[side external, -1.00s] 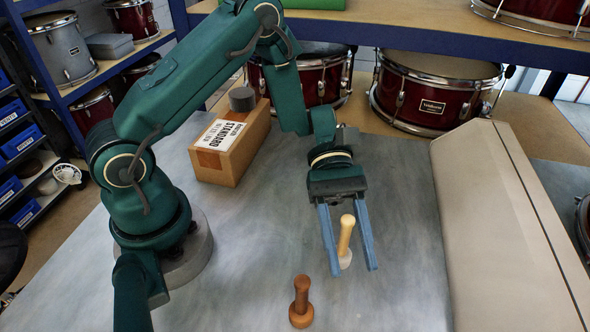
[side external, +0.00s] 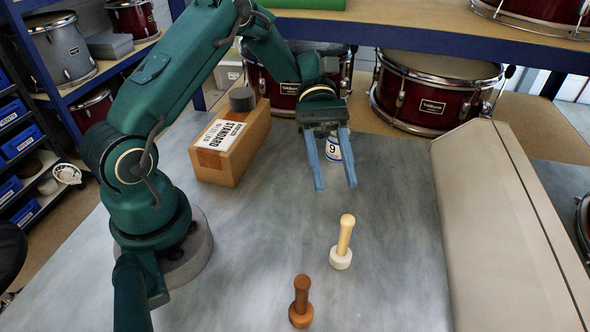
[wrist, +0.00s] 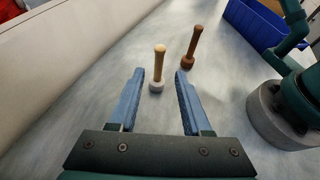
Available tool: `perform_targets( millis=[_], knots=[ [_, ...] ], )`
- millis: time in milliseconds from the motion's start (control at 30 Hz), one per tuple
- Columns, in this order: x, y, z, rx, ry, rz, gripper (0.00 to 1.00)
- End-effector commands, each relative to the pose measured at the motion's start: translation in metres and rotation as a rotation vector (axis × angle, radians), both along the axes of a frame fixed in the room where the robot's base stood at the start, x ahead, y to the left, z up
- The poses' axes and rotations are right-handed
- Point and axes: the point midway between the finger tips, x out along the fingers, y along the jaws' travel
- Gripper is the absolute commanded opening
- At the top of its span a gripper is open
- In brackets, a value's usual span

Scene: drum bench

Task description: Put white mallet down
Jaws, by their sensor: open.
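The white mallet (side external: 341,258) stands upright on its white head on the grey bench, its pale wooden handle pointing up. It also shows in the wrist view (wrist: 157,84), beyond the fingertips and between them in the picture. My gripper (side external: 336,188) is open and empty, raised above the bench and set back from the mallet, not touching it. In the wrist view its two blue fingers (wrist: 160,72) are spread wide with nothing between them.
A brown mallet (side external: 301,304) stands upright near the white one. A cup marked 9 (side external: 333,150) is behind my fingers. A long beige case (side external: 505,225) borders the right side. Bench around the mallets is clear.

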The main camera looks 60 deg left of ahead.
Motion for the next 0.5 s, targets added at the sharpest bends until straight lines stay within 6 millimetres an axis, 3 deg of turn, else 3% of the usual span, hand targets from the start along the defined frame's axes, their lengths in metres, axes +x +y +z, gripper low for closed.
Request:
perform_targets(
  millis=[167,500],
  knots=[
    [-0.012,-0.003,0.015,0.108,-0.137,-0.084,0.48],
    [-0.057,0.003,0.043,0.436,-0.599,-0.373,0.48]
  ],
)
